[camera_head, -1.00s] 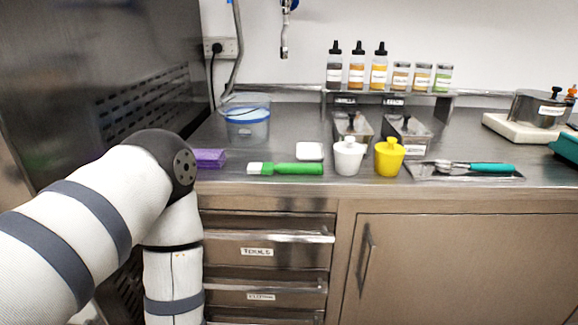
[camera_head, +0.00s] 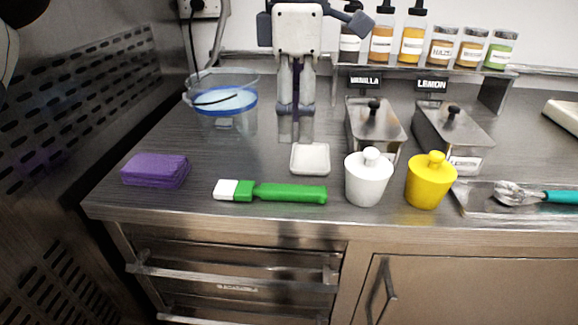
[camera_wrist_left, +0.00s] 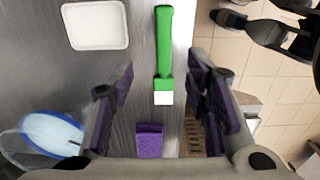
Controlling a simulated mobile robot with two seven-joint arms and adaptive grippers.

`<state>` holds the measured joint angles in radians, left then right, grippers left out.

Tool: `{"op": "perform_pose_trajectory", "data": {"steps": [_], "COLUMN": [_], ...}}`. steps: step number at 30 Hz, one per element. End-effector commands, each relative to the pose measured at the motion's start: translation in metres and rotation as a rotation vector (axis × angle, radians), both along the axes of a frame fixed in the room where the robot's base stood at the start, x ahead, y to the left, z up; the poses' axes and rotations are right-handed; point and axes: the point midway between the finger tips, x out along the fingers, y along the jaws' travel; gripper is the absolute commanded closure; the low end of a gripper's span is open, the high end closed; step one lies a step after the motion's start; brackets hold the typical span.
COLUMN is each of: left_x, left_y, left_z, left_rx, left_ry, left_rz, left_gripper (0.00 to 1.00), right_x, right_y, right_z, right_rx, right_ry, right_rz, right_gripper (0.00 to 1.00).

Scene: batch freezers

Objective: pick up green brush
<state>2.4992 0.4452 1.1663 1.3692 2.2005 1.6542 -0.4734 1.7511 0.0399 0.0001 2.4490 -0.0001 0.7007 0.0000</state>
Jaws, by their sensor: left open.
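The green brush (camera_head: 283,193) lies flat near the front edge of the steel counter, its white bristle end to the left and its handle to the right. My left gripper (camera_head: 296,106) is above the counter behind the brush in the head view, fingers pointing down. In the left wrist view my left gripper (camera_wrist_left: 163,88) is open and empty, with purple-padded fingers wide apart. The brush (camera_wrist_left: 164,45) shows between and beyond the fingers, bristle end toward the gripper; it is not touched. My right gripper cannot be made out.
A purple cloth stack (camera_head: 156,170) lies left of the brush. A white dish (camera_head: 310,159) sits just behind it. A white pot (camera_head: 368,180) stands close to the handle end, with a yellow pot (camera_head: 431,182) beyond. A blue-rimmed tub (camera_head: 222,101) stands behind left.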

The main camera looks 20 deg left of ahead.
Motion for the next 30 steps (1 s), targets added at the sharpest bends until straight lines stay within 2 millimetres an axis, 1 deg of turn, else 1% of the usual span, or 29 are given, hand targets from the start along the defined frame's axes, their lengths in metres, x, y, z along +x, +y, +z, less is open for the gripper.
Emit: {"op": "perform_pose_trajectory", "data": {"steps": [6, 9, 11, 16, 18, 21, 26, 27, 29, 30], "left_x": [-0.002, -0.001, -0.001, -0.001, 0.000, 0.000, 0.000, 0.000, 0.000, 0.000], "left_y": [0.000, 0.000, 0.001, 0.010, 0.009, 0.009, 0.009, 0.009, 0.009, 0.009], "left_z": [-0.047, -0.062, -0.068, -0.100, -0.111, -0.119, -0.119, -0.119, -0.119, -0.118], "left_rx": [-0.003, -0.002, -0.002, -0.002, -0.001, -0.002, -0.001, -0.001, -0.001, -0.001], "left_ry": [0.010, 0.008, 0.007, 0.008, 0.006, 0.003, 0.001, 0.001, 0.001, 0.001], "left_rz": [-0.002, -0.001, -0.001, 0.000, -0.001, -0.001, -0.001, -0.001, -0.001, -0.001], "left_gripper": [0.57, 0.57, 0.57, 0.57, 0.57, 0.57, 0.57, 0.59, 0.73, 0.82], "right_x": [-0.004, -0.004, -0.004, -0.003, -0.004, -0.004, -0.003, -0.003, -0.003, -0.003], "right_y": [0.000, 0.000, 0.000, 0.000, 0.000, 0.000, 0.000, 0.000, 0.000, 0.000], "right_z": [-0.001, -0.002, -0.002, -0.002, -0.002, -0.002, -0.002, -0.002, -0.002, -0.002], "right_rx": [0.000, 0.000, 0.000, 0.000, 0.000, 0.000, 0.000, 0.000, 0.000, 0.000], "right_ry": [0.011, 0.012, 0.012, 0.010, 0.011, 0.012, 0.011, 0.011, 0.011, 0.011], "right_rz": [0.000, 0.000, 0.000, 0.000, 0.000, 0.000, 0.000, 0.000, 0.000, 0.000], "right_gripper": [0.60, 0.60, 0.60, 0.60, 0.60, 0.60, 0.60, 0.60, 0.60, 0.60]}}
